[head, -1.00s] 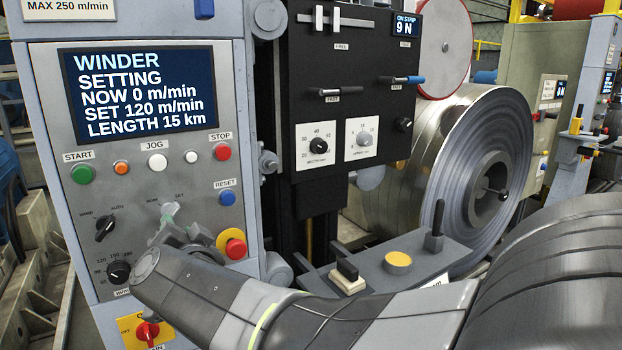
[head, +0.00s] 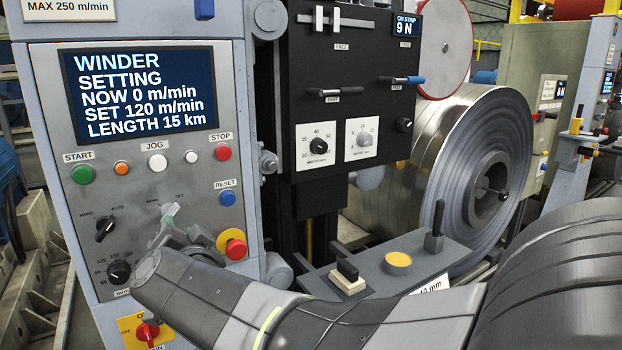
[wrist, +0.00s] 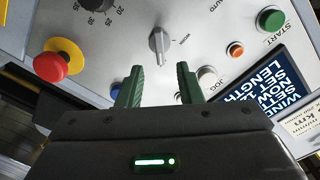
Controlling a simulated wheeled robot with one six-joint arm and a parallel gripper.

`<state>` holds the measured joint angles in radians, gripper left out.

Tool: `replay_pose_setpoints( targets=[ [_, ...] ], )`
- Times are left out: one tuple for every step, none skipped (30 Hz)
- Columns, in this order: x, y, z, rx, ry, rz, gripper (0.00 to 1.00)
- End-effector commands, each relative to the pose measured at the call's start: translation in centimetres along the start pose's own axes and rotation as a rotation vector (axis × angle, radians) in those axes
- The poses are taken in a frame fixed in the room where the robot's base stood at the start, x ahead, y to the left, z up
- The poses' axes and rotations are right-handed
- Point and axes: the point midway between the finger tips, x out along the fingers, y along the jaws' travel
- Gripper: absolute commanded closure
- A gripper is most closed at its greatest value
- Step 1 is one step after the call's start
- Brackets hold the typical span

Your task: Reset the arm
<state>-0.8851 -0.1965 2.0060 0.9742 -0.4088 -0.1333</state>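My gripper (head: 172,222) is in front of the lower part of the winder's grey control panel (head: 60,215). In the wrist view my gripper (wrist: 160,68) has its two green fingers spread apart with nothing between them. A grey selector knob (wrist: 160,42) marked WORK shows just beyond the fingertips, in line with the gap. The fingers look clear of it. In the head view my gripper and wrist partly cover this selector. My arm crosses from the lower right to the panel.
Near my gripper are the red emergency stop (head: 235,246) on its yellow collar, the blue RESET button (head: 227,198), a black speed dial (head: 119,271) and the red main switch (head: 148,331). A grey shelf (head: 385,278) with a black lever lies behind my forearm. A large metal coil (head: 475,150) stands right.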

Motion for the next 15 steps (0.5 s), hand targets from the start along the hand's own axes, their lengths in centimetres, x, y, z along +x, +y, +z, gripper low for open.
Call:
replay_pose_setpoints(
  targets=[
    [0.9,0.3,0.2,0.0,0.0,0.003,0.67],
    [1.3,0.3,0.2,0.0,0.0,0.003,0.67],
    [2.0,0.3,0.2,-0.002,-0.001,0.003,0.67],
    [2.4,0.3,0.2,-0.001,0.0,0.002,0.67],
    [2.9,0.2,0.2,0.0,0.0,0.002,0.67],
    [3.5,0.3,0.2,-0.001,0.0,0.003,0.67],
    [4.0,0.3,0.2,-0.001,0.001,0.002,0.67],
    [4.5,0.3,0.2,-0.001,0.0,0.003,0.67],
    [5.2,0.2,0.2,0.0,0.0,0.002,0.67],
    [5.7,0.2,0.2,0.0,0.0,0.002,0.67],
    [6.2,0.2,0.2,-0.001,-0.001,0.002,0.67],
    [6.8,0.2,0.1,-0.001,0.0,0.002,0.67],
    [7.2,0.2,0.1,-0.008,0.0,0.002,0.67],
    [6.9,-0.2,-0.2,-0.052,-0.002,0.002,0.67],
    [6.9,-0.3,-0.2,-0.102,-0.003,0.001,0.67]
  ],
)
